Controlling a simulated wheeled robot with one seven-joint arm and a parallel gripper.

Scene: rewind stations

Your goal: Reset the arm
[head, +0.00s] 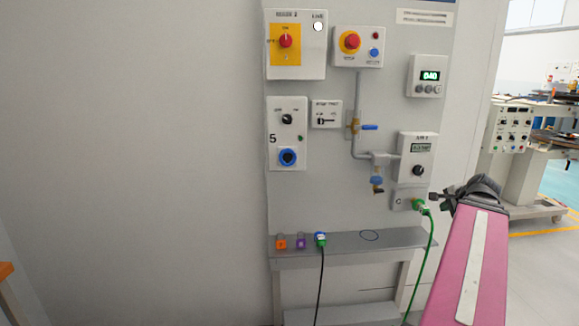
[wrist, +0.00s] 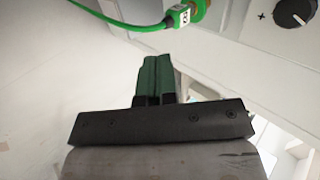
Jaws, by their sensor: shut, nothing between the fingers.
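My gripper (head: 435,197) is at the right of the panel in the head view, at the end of my pink arm. Its fingers point left, close to the green plug (head: 420,206) at the panel's lower right. In the wrist view my gripper (wrist: 156,60) shows its dark green fingers shut together with nothing between them. The green plug (wrist: 184,15) and its green cable lie beyond the fingertips at the top of that view, apart from them in the picture. The plug sits at a socket.
The grey panel (head: 330,200) carries switch boxes, a red emergency button (head: 351,41), a pipe with a blue-handled valve (head: 369,127) and a meter (head: 417,157). The floor at left looks hidden; the wall is bare.

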